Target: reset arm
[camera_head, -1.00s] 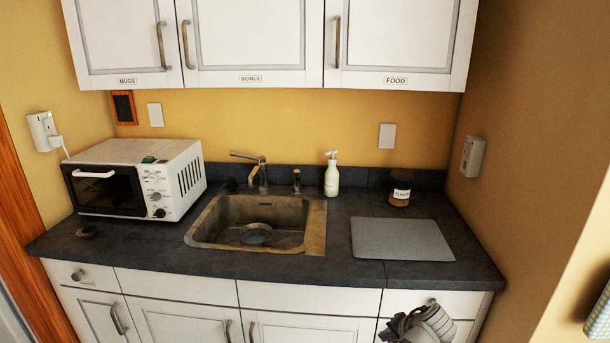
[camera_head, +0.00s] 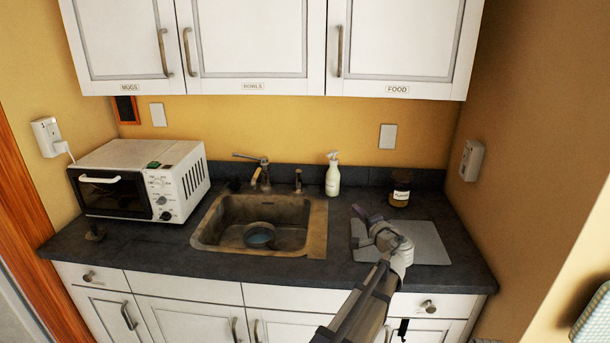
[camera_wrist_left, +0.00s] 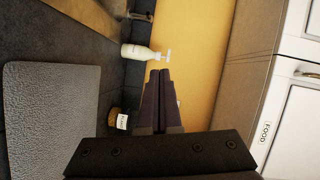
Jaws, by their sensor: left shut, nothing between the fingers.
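My left gripper (camera_head: 359,212) is raised in front of the counter, its arm coming up from the bottom of the head view. Its dark fingers overlap the left part of the grey board in the picture. In the left wrist view the fingers (camera_wrist_left: 159,78) are together with nothing between them, pointing towards the yellow wall. The gripper and forearm hide part of the board and the counter's front edge. My right gripper is not seen.
The grey board (camera_head: 428,243) lies on the dark counter (camera_head: 290,272). Behind it stand a labelled jar (camera_head: 400,190) and a white pump bottle (camera_head: 332,178). A sink (camera_head: 318,225) with a bowl (camera_head: 259,236) and a microwave (camera_head: 118,190) are further left. Cabinets (camera_head: 400,45) hang above.

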